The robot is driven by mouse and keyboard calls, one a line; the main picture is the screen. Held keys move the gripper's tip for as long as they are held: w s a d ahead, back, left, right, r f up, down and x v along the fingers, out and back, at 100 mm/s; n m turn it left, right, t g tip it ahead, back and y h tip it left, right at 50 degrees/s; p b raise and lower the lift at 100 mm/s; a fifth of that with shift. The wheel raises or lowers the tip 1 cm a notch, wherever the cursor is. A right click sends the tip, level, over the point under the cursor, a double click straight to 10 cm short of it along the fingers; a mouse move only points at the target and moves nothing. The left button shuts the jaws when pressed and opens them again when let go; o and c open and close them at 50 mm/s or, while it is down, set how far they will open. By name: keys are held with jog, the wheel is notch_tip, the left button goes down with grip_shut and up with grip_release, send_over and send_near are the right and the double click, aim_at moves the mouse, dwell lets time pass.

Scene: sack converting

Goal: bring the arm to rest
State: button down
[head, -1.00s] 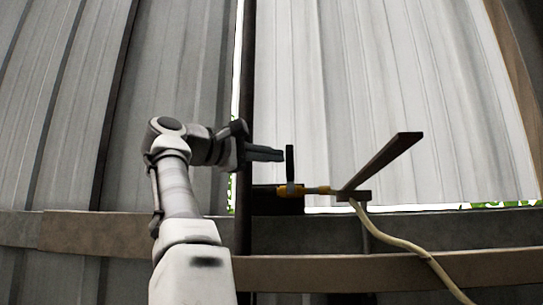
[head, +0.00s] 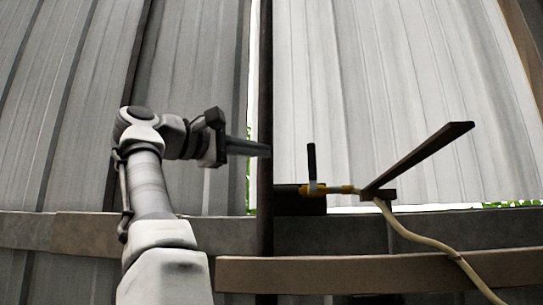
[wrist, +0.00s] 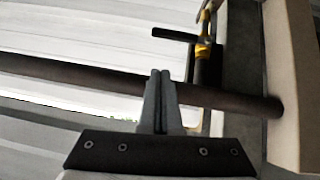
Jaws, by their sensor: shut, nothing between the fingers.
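My gripper (head: 266,150) is shut and empty, pointing right in the head view, its tips overlapping the dark vertical post (head: 265,90) in the picture. In the wrist view its two fingers (wrist: 160,78) stand together, with the post running across behind them. A black lever handle (head: 311,162) on a yellow-and-brass fitting stands to the right of the fingertips, with a visible gap. The lever and fitting also show at the top of the wrist view (wrist: 204,48). Whether the fingers touch the post cannot be told.
A pale hose (head: 430,240) leads from the fitting down to the right. A dark slanted bar (head: 425,158) rises above it. Horizontal rails (head: 380,272) cross below, and corrugated metal panels (head: 400,80) stand behind. The space left of my arm looks clear.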

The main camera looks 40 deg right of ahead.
jog(key=shift+w+a+f, duration=0.1)
jog(key=shift+w+a, duration=0.05)
jog(key=shift+a, duration=1.25)
jog(key=shift+w+a, duration=0.15)
jog(key=shift+a, duration=1.2)
